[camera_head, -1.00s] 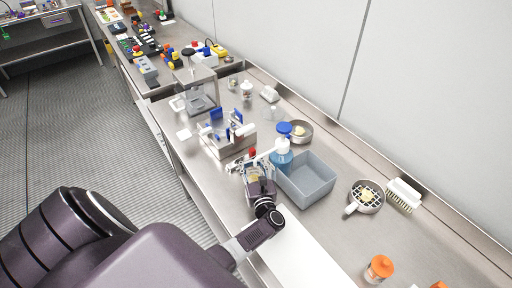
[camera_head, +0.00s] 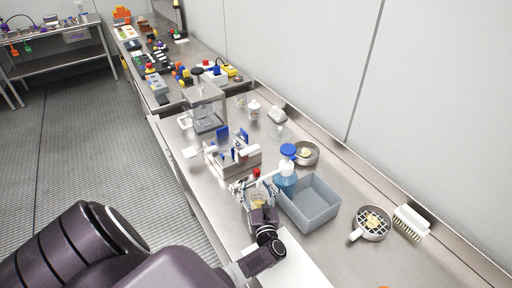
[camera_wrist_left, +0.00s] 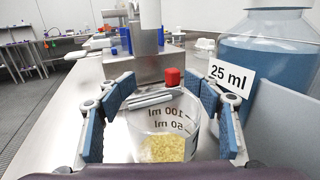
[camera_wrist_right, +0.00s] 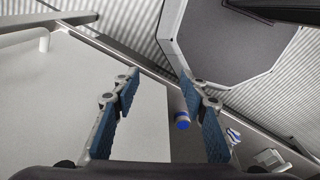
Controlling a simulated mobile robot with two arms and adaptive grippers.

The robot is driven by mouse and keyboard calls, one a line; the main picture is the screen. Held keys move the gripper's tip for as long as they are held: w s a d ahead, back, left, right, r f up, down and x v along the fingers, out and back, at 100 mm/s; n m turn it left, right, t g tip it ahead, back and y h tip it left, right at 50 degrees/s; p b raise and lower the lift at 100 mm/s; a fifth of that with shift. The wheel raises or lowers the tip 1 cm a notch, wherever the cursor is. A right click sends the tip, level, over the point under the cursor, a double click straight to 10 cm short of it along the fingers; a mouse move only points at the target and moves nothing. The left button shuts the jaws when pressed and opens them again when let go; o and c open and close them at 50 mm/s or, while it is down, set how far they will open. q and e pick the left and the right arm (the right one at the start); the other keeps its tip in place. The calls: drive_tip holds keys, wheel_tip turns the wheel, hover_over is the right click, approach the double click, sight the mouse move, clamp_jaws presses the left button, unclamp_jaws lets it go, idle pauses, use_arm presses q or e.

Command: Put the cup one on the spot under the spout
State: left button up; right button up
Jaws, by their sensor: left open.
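A clear beaker (camera_wrist_left: 162,125) marked 50 ml and 100 ml, with yellowish grains at its bottom, stands between the fingers of my left gripper (camera_wrist_left: 163,110). The fingers are open, one on each side of it. In the head view the left gripper (camera_head: 259,195) is at the left of the grey bin, with the beaker partly hidden in it. A pump bottle (camera_head: 286,180) with blue liquid stands just right of it, its pale spout reaching left. In the left wrist view the bottle (camera_wrist_left: 268,70) carries a 25 ml label. My right gripper (camera_wrist_right: 162,90) is open and empty.
A grey bin (camera_head: 327,216) stands right of the left gripper. A metal rack with blue parts (camera_head: 246,167) and a clear-walled box (camera_head: 211,122) stand beyond. A strainer (camera_head: 372,222) and brush (camera_head: 411,222) are at the right. A red-capped item (camera_wrist_left: 172,77) is behind the beaker.

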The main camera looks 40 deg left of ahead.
sight(259, 205)
use_arm(q)
drive_tip(key=shift+s+d+f, duration=0.1)
drive_tip(key=shift+s+d, duration=0.25)
drive_tip(key=shift+s, duration=0.1)
drive_tip(key=b+v, duration=0.4)
drive_tip(key=v, duration=0.6)
drive_tip(key=shift+s+d, duration=0.3)
drive_tip(key=shift+d, duration=0.15)
idle(0.9)
idle(0.6)
